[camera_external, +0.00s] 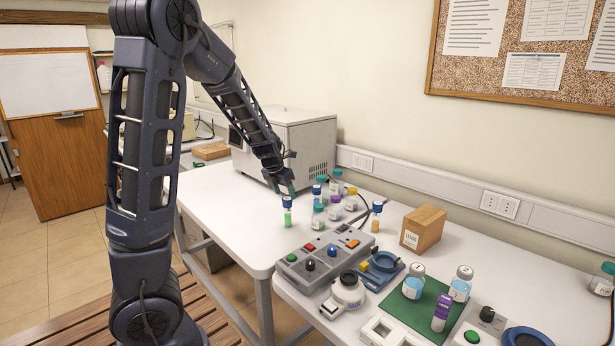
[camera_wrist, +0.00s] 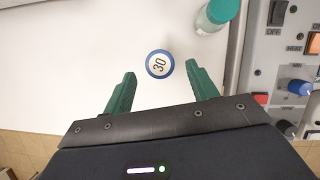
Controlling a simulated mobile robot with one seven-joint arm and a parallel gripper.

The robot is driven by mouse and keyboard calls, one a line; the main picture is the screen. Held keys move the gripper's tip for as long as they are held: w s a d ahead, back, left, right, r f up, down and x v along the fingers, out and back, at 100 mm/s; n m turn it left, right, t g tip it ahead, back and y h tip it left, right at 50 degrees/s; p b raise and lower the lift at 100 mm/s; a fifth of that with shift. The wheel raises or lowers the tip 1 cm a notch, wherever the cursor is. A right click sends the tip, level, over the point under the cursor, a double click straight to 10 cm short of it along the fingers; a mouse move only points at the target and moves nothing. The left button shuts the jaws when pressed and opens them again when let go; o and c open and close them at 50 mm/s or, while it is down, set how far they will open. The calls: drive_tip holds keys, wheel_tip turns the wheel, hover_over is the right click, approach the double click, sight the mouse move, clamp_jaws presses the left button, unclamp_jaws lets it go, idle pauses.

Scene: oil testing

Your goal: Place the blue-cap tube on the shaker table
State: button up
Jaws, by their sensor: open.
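A blue-cap tube (camera_external: 287,215) with green liquid stands upright on the white table. In the wrist view its round blue-rimmed cap (camera_wrist: 159,63), marked 30, shows from above. My gripper (camera_external: 285,188) is open and empty, just above the tube. In the wrist view its green fingers (camera_wrist: 160,76) lie on either side of the cap's near edge, apart from it. Another blue-capped vial (camera_external: 376,217) with orange liquid stands to the right.
Several capped bottles (camera_external: 335,209) cluster right of the tube; a teal-capped one (camera_wrist: 217,15) is close by. A control box (camera_external: 320,257) with knobs stands in front. A cardboard box (camera_external: 422,229) and a grey machine (camera_external: 290,140) stand behind. The table left of the tube is clear.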

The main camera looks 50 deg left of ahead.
drive_tip(key=s+d+r+m+h, duration=0.2)
drive_tip(key=s+d+r+m, duration=1.2)
drive_tip(key=m, duration=0.7)
drive_tip(key=s+d+r+m, duration=0.1)
drive_tip(key=s+d+m, duration=0.2)
drive_tip(key=s+m, duration=0.4)
drive_tip(key=s+d+m+y, duration=0.1)
drive_tip(key=s+d+m, duration=0.2)
drive_tip(key=s+m, duration=0.5)
drive_tip(key=shift+s+r+m, duration=0.2)
drive_tip(key=shift+r+m, duration=0.2)
drive_tip(key=shift+m, duration=0.7)
